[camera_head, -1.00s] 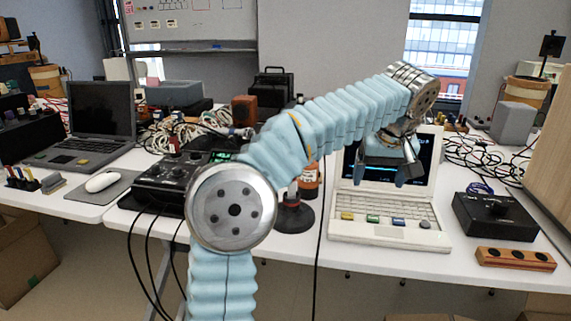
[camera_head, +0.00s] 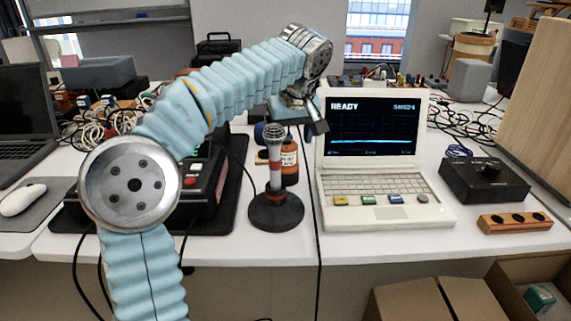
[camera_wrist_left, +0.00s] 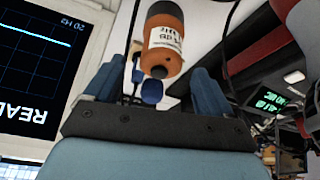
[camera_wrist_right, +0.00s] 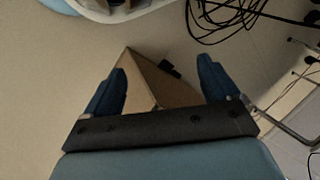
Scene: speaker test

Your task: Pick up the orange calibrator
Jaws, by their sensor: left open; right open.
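The orange calibrator (camera_head: 289,160) is a small cylinder standing upright on the white table, partly hidden behind the microphone.
A microphone (camera_head: 275,165) on a round black base stands in front of the calibrator. A white computer (camera_head: 440,214) with a lit screen is at right, a black device (camera_head: 208,195) at left. A black box (camera_head: 485,182) and wooden block (camera_head: 515,225) lie farther right.

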